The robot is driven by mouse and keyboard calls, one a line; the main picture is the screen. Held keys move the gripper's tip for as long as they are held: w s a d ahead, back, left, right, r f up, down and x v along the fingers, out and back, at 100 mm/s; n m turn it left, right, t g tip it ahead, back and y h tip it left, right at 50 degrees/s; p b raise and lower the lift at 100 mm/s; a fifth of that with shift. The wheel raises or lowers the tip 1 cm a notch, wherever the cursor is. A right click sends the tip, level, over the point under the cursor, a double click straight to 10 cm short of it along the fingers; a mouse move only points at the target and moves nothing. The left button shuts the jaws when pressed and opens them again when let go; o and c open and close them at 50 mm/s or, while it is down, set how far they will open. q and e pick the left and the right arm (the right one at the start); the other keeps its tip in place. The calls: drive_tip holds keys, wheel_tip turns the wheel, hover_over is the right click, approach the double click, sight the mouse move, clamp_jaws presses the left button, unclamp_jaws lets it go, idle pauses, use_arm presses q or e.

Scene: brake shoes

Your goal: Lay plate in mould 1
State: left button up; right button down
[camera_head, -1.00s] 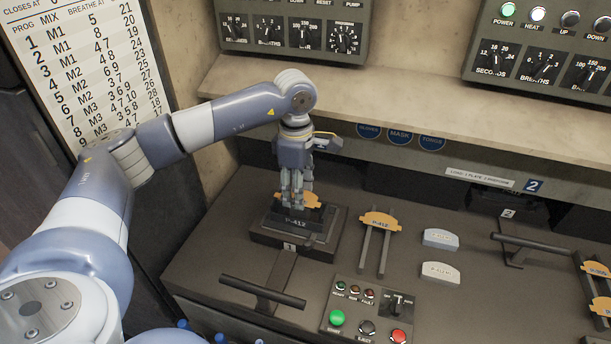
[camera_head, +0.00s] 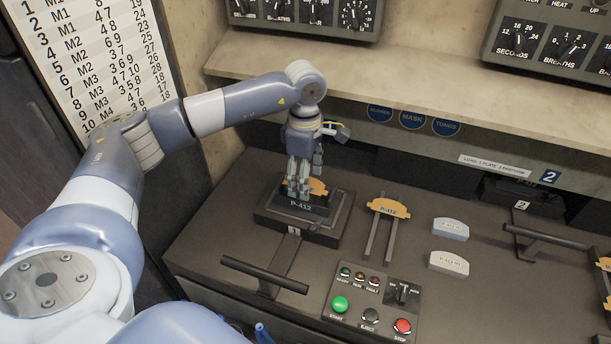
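Mould 1 (camera_head: 268,222) is a dark block on the bench, labelled P-412, with a "1" tag at its front. An orange curved plate (camera_head: 318,187) sits at the top of the mould, partly hidden behind my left gripper. My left gripper (camera_head: 299,192) points down over the mould with its fingertips at the plate. I cannot tell whether the fingers are closed on the plate or apart. Another orange plate (camera_head: 388,207), marked P-412, rests on a two-rail rack (camera_head: 381,238) to the right. My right gripper is not in view.
Two pale curved blocks (camera_head: 451,228) and (camera_head: 448,263) lie right of the rack. A black handle bar (camera_head: 264,274) and a button panel (camera_head: 372,300) stand in front of mould 1. A shelf (camera_head: 430,90) overhangs behind. Station 2 with its handle (camera_head: 550,240) is at the right.

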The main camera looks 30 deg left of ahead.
use_arm(q)
drive_tip(key=shift+d, duration=0.1)
drive_tip(key=shift+r, duration=0.1)
drive_tip(key=shift+w+r, duration=0.1)
drive_tip(key=shift+r, duration=0.05)
wheel_tip(320, 180, up, 12)
drive_tip(key=b, duration=0.3)
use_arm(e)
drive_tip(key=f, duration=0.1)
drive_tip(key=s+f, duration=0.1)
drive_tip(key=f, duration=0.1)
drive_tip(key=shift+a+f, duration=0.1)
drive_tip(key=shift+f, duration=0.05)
use_arm(q)
drive_tip(key=shift+f, duration=0.25)
